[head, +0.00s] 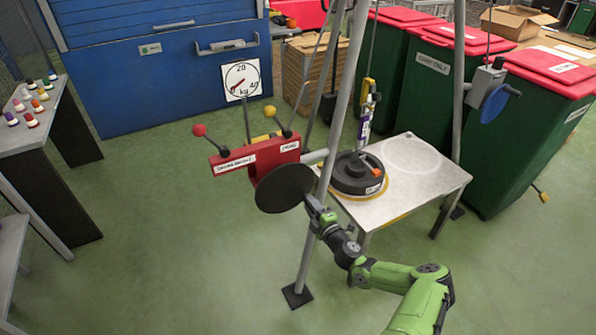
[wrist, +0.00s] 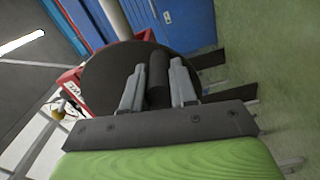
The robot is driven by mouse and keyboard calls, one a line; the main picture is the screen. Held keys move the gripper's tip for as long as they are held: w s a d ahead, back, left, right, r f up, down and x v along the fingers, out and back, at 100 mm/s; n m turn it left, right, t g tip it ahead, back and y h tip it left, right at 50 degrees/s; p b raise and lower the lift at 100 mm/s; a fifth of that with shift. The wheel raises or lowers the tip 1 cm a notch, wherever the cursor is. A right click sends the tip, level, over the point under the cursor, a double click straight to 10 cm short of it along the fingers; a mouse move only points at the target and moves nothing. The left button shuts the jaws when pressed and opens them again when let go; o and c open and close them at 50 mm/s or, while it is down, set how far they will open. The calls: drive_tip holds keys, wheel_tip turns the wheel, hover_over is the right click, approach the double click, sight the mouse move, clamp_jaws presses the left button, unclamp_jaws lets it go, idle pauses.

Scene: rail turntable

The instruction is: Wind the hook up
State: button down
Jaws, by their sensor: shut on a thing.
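My gripper (head: 316,207) is shut on the dark handle (wrist: 158,82) of a black crank disc (head: 282,188), seen between its two fingers in the wrist view. The disc sits on the front of a red winch box (head: 270,152) on a grey frame leg. A yellow hook block (head: 368,86) hangs on a line inside the frame. A white and purple piece (head: 365,120) shows below it, above a black round weight (head: 352,172) on the grey table. I cannot tell whether the hook is joined to the weight.
Levers with a red ball (head: 199,130) and a yellow ball (head: 270,110) rise from the winch box. A dial (head: 241,79) marked kg stands behind.

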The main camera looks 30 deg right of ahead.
drive_tip(key=shift+a+f, duration=0.45)
drive_tip(key=shift+a+f+b, duration=0.3)
drive_tip(key=shift+a+f, duration=0.5)
drive_tip(key=shift+a, duration=0.3)
drive_tip(key=c, duration=0.7)
unclamp_jaws()
drive_tip(key=shift+d+r, duration=0.1)
drive_tip(key=shift+s+d+r+p, duration=0.1)
drive_tip(key=shift+s+p, duration=0.65)
drive_tip(key=shift+s, duration=1.25)
drive_tip(key=shift+s+d+r+p, duration=0.1)
drive_tip(key=shift+s+p, duration=0.65)
drive_tip(key=shift+s, duration=1.2)
drive_tip(key=shift+f, duration=0.1)
